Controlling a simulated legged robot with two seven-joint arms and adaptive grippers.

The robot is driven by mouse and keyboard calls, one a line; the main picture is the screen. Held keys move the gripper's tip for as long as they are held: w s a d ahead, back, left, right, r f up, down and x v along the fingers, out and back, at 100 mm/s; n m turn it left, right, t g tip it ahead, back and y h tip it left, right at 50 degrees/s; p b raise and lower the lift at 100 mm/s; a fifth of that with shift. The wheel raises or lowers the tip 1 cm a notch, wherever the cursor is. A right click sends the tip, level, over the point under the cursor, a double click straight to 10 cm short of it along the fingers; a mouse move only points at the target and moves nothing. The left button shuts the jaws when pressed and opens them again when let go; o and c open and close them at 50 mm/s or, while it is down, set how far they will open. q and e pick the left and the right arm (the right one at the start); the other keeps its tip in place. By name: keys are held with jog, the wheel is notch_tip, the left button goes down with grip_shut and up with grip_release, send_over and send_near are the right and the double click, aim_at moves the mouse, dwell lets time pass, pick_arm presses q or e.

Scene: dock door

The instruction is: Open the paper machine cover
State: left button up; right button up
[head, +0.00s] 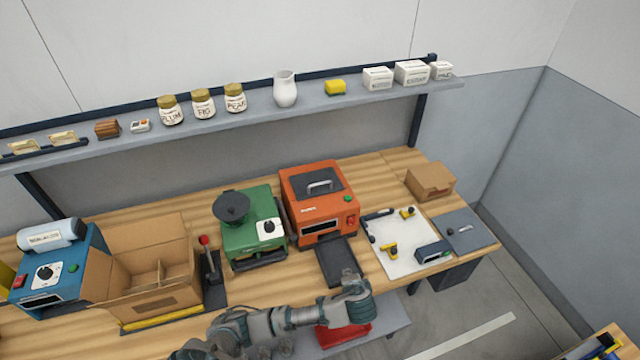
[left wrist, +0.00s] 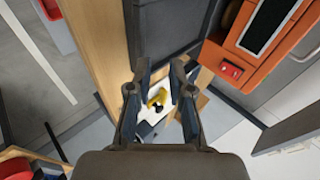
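An orange machine (head: 318,200) stands on the bench with its top cover down. The cover has a grey handle (head: 320,187); a slot, a red switch and a green button are on the front. A dark tray (head: 343,262) extends from its front. In the left wrist view the orange machine (left wrist: 265,45) is at upper right and the tray (left wrist: 165,25) at the top. My left gripper (head: 356,285) is at the bench's front edge, before the tray. In the left wrist view its fingers (left wrist: 163,75) are apart with nothing between them. My right gripper is not in view.
A green machine (head: 252,225) stands left of the orange one; a blue machine (head: 60,270) with a white roll and an open carton (head: 150,225) are further left. A white mat (head: 398,262) with small tools lies right of the tray. A shelf (head: 250,108) runs behind.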

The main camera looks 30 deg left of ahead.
pick_arm(q)
jog(key=w+a+r+t+y, duration=0.1)
jog(key=w+a+r+y, duration=0.3)
jog(key=r, duration=0.4)
jog(key=w+a+r+t+y, duration=0.2)
jog(key=w+a+r+y, duration=0.15)
jog(key=r, duration=0.45)
jog(key=b, duration=0.7)
send_near(319, 184)
jog(key=shift+h, duration=0.25)
jog(key=x, duration=1)
jog(key=shift+f, duration=0.1)
jog(key=shift+w+a+f+g, duration=0.1)
jog(key=shift+w+a+g, duration=0.15)
jog(key=shift+a, duration=0.2)
jog(key=shift+d, duration=0.3)
grip_shut()
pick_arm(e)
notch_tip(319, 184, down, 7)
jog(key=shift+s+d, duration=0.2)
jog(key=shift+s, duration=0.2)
